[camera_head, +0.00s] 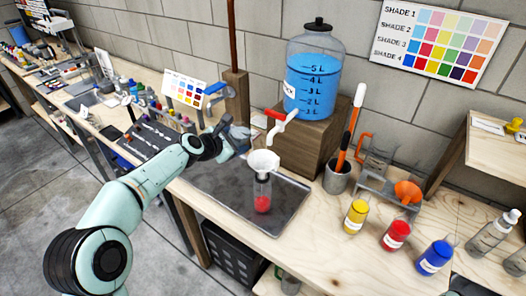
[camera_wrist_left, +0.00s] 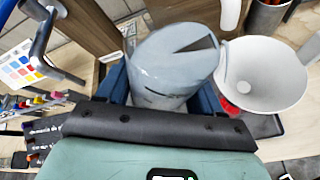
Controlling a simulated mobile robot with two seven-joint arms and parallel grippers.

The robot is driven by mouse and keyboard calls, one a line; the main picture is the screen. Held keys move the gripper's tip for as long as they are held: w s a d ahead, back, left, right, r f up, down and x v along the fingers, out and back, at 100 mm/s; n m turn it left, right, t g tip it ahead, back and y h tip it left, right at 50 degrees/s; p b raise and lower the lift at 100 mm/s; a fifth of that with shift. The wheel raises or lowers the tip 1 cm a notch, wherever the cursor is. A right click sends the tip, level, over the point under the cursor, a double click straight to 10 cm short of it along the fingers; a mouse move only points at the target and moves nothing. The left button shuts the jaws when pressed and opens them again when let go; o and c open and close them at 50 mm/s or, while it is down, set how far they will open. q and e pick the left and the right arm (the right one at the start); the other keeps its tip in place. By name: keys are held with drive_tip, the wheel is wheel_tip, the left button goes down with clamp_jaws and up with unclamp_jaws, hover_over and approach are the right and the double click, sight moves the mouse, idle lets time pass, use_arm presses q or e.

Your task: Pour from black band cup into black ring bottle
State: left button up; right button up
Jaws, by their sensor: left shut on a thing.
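My left gripper (camera_head: 232,138) is shut on a pale grey, see-through cup (camera_wrist_left: 172,62), held above the tray beside the funnel. In the left wrist view the cup sits between the dark blue fingers (camera_wrist_left: 165,92), with dark marks on its side; a full black band cannot be made out. A white funnel (camera_head: 263,160) sits in the mouth of a clear bottle (camera_head: 262,188) with red liquid at its bottom. The funnel also shows in the left wrist view (camera_wrist_left: 265,72), right of the cup and close to its rim. No black ring is clear on the bottle. My right gripper is out of view.
The bottle stands on a dark metal tray (camera_head: 285,215). Behind is a wooden block (camera_head: 318,140) with a blue-filled jug (camera_head: 312,80) and white tap. Yellow (camera_head: 356,215), red (camera_head: 395,235) and blue (camera_head: 434,257) bottles stand at the right.

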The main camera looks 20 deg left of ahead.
use_arm(q)
drive_tip(key=shift+r, duration=0.25)
drive_tip(key=shift+d+r, duration=0.15)
drive_tip(key=shift+r+p, duration=0.15)
drive_tip(key=shift+p, duration=0.2)
drive_tip(key=shift+s+d+r+m, duration=0.1)
drive_tip(key=shift+d+r+m, duration=0.1)
drive_tip(key=shift+m, duration=0.1)
drive_tip(key=shift+a+r+y, duration=0.1)
drive_tip(key=shift+a+y, duration=0.05)
drive_tip(key=shift+y, duration=0.15)
drive_tip(key=shift+d+r+p, duration=0.15)
drive_tip(key=shift+d+p, duration=0.1)
drive_tip(key=shift+p, duration=0.1)
drive_tip(key=shift+a, duration=0.1)
